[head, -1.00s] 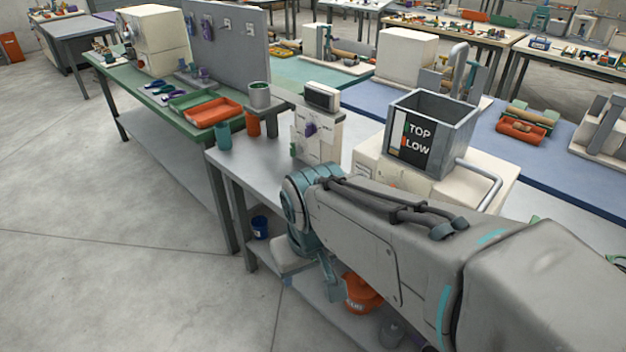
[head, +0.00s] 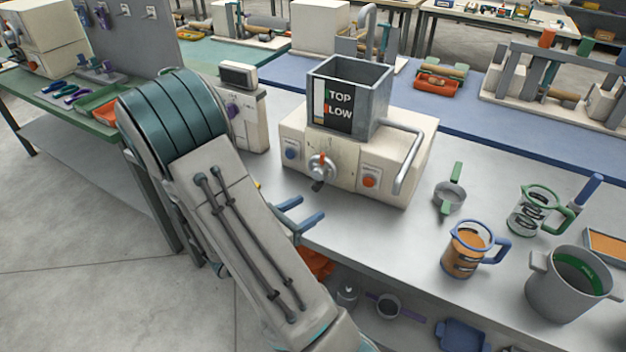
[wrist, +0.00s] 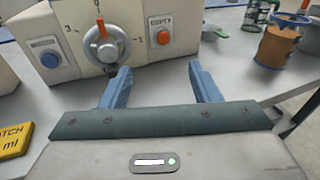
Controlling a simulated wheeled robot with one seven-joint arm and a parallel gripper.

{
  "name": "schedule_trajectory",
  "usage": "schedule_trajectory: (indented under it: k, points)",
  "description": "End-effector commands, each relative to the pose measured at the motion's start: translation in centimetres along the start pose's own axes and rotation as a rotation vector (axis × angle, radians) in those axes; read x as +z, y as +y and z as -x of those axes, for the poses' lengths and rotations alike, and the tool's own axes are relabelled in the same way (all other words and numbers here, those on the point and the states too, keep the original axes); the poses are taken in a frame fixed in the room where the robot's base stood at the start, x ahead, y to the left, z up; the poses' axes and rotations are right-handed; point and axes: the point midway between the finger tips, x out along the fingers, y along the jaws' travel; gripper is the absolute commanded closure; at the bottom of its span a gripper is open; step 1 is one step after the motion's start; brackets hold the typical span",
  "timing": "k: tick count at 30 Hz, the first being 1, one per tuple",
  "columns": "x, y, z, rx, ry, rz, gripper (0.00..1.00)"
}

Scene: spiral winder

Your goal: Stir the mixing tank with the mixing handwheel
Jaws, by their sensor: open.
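The mixing tank (head: 374,99) is a grey, square, open-topped box with a black TOP/LOW label. It stands on a cream machine body (head: 405,196). The mixing handwheel (head: 322,168) is a small grey wheel on the body's front face; in the wrist view the handwheel (wrist: 86,48) is at upper left, with an orange-red part at its top and scale numbers beside it. My gripper (head: 312,206) is open and empty, below and in front of the handwheel. In the wrist view its blue fingers (wrist: 160,68) point toward the panel, apart from the wheel, which lies mostly left of the gap.
A blue button (head: 291,153) and an orange button (head: 370,181) flank the wheel. A bent grey pipe (head: 408,160) projects at the tank's right. A cream dispenser (head: 247,125) stands left. Jugs, including an orange-filled one (head: 462,252), and a grey pot (head: 565,285) stand right.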

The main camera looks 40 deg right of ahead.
Motion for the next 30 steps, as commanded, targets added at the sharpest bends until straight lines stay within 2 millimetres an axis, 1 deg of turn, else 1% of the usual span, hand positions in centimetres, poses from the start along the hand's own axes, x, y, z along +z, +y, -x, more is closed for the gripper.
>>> schedule_trajectory:
  k: [1,3,6,11,14,17,27,30]
  points:
    - [-0.9,1.1,-0.1,0.059,-0.039,0.072,0.44]
    - [-1.9,2.5,0.0,0.137,-0.083,0.147,0.44]
    - [-3.0,3.9,0.2,0.221,-0.127,0.223,0.44]
    - [-4.0,5.0,0.3,0.287,-0.158,0.281,0.44]
    - [-3.9,5.4,-0.2,0.295,-0.161,0.287,0.44]
    - [-3.7,5.8,-1.6,0.292,-0.161,0.285,0.44]
    - [-2.8,7.9,-8.4,0.290,-0.161,0.283,0.44]
    - [-2.6,8.4,-10.1,0.292,-0.160,0.283,0.44]
